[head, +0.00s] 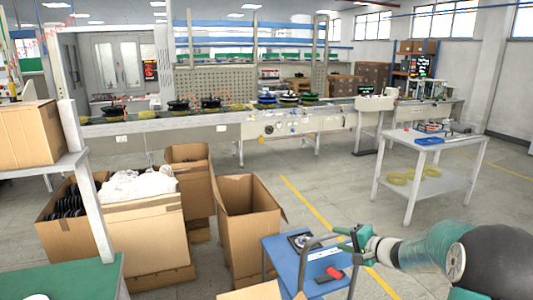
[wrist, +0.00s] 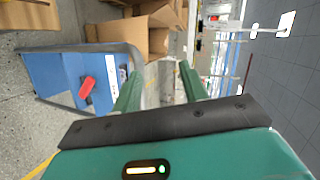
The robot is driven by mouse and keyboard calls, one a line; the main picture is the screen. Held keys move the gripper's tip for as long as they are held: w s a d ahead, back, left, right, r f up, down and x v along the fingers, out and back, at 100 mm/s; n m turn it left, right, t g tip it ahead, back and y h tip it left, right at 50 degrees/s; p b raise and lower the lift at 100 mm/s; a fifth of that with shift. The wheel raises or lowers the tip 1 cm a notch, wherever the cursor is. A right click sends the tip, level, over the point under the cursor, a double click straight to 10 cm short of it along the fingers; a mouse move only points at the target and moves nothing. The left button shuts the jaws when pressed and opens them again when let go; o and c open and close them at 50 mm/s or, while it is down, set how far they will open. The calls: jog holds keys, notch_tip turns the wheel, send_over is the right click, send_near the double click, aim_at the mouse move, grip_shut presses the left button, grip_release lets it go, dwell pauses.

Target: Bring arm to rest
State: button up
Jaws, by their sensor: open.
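My gripper (head: 350,239) is at the lower right of the head view, above the right edge of a small blue-topped table (head: 280,262). In the wrist view, the two green fingers of my gripper (wrist: 159,80) stand apart with nothing between them. My arm reaches in from the right, roughly level. The blue table (wrist: 60,72) also shows at the left of the wrist view, off to the side of the fingers.
A red item (head: 335,272) and a dark round part (head: 300,242) lie on the blue table. Open cardboard boxes (head: 248,220) stand to the left. A grey table (head: 440,144) stands behind on the right. A conveyor line (head: 215,122) crosses the back. Floor between is clear.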

jog(key=s+a+r+n+g+h, duration=0.1)
jog(key=s+a+r+n+g, duration=0.25)
jog(key=s+a, duration=0.4)
jog(key=s+a+r+n+g, duration=0.3)
jog(key=s+a+r, duration=0.2)
jog(key=s, duration=0.6)
jog(key=s+d+n+h, duration=0.1)
jog(key=s+d+h, duration=0.1)
jog(key=s, duration=0.7)
jog(key=s+d+r+n+h, duration=0.1)
jog(key=s+h, duration=0.4)
jog(key=s, duration=0.5)
jog(key=shift+s+d+r+n+t, duration=0.3)
jog(key=shift+d+n+t, duration=0.05)
jog(key=shift+n, duration=0.1)
